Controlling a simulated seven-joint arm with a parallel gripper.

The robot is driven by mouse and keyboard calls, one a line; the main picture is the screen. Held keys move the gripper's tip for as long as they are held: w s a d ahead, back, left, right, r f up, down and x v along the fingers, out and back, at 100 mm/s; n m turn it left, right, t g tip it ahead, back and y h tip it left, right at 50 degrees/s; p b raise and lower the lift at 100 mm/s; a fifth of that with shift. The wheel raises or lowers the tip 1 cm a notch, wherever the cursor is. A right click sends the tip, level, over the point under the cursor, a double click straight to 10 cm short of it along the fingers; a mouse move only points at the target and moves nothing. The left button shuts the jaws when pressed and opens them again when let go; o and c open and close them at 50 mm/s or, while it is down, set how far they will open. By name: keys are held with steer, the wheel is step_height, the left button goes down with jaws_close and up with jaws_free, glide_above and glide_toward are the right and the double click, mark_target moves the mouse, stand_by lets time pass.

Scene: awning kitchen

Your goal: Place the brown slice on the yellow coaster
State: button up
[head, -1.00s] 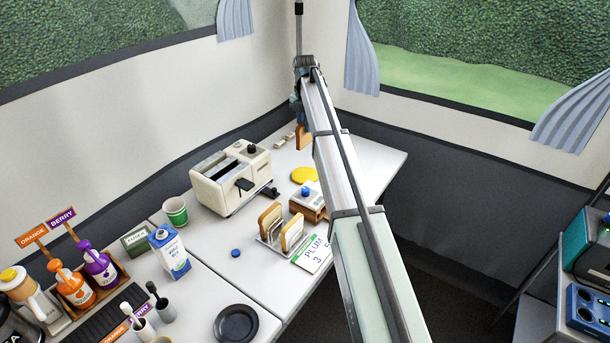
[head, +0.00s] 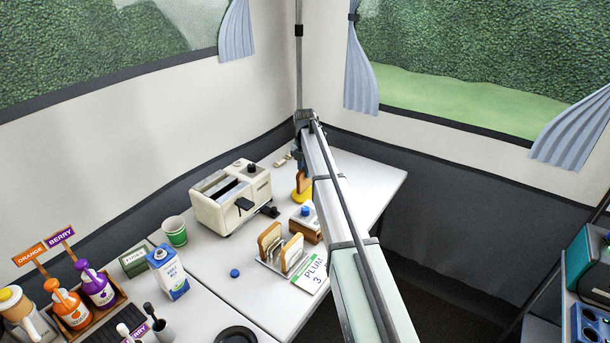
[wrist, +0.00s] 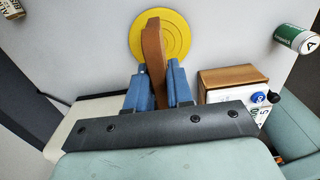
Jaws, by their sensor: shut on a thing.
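My gripper (wrist: 158,84) is shut on the brown slice (wrist: 153,48), its blue fingers on either side of it. In the wrist view the slice is seen edge-on and covers part of the yellow coaster (wrist: 178,28), a round disc with ring lines on the white table. In the head view the brown slice (head: 300,184) stands upright at the coaster (head: 297,196), mostly behind my arm. I cannot tell whether the slice touches the coaster.
A cream toaster (head: 230,196) stands left of the coaster. A wooden box with a blue knob (head: 305,212) and a rack of bread slices (head: 281,250) are nearer. A green-white can (wrist: 294,40) lies at upper right in the wrist view. The table's far right is clear.

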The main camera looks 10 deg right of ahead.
steer(key=shift+f, duration=0.95)
steer(key=shift+f, duration=0.1)
steer(key=o, duration=0.8)
step_height(320, 180, up, 12)
steer(key=shift+r, duration=0.1)
steer(key=shift+o, duration=0.4)
